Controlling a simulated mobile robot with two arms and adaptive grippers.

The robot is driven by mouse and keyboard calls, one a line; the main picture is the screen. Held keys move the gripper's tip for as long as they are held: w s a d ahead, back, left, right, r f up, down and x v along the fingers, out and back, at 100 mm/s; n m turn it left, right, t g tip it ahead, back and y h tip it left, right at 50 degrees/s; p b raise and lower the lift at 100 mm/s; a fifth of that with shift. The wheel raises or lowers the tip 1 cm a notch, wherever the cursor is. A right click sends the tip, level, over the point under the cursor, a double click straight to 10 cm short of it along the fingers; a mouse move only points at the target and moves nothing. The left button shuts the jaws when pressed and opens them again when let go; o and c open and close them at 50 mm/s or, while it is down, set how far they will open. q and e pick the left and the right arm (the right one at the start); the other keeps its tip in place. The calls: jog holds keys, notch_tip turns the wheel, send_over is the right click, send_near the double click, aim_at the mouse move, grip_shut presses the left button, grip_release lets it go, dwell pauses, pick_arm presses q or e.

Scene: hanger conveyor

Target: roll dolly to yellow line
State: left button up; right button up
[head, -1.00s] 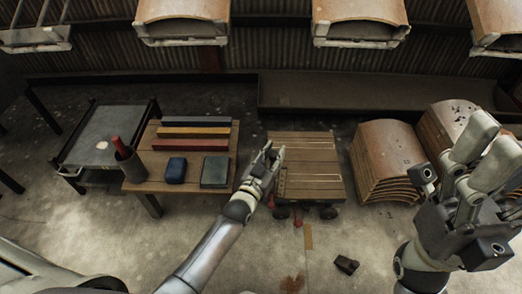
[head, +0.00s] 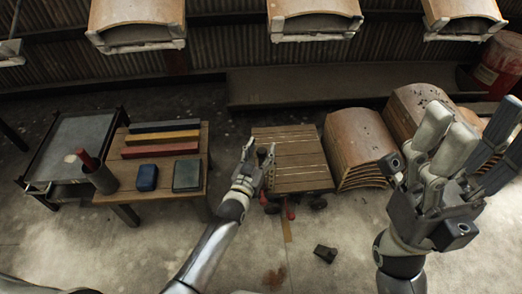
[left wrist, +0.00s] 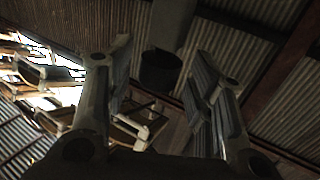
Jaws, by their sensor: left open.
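The dolly (head: 298,172) is a low cart with a plank wooden deck and dark wheels, standing between the work table and the curved wooden stack. A red part (head: 290,208) shows at its front edge. A short yellowish strip (head: 287,231) lies on the floor just in front of it; it may be the yellow line. My left gripper (head: 258,155) is open at the dolly's left edge; I cannot tell if it touches. In the left wrist view its fingers (left wrist: 163,65) are apart with nothing between them. My right gripper (head: 452,140) is raised at the right.
The work table (head: 160,190) bears long bars, two boxes and a dark cup. A grey cart (head: 85,140) stands to its left. Curved wooden stacks (head: 358,145) crowd the dolly's right. A small dark block (head: 325,254) lies on the floor. Hanging carriers (head: 313,20) line the top.

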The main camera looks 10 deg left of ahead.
pick_arm(q)
jog(key=shift+s, duration=0.1)
jog(key=s+a, duration=0.2)
jog(key=s, duration=0.9)
jog(key=shift+s, duration=0.35)
jog(key=shift+r, duration=0.1)
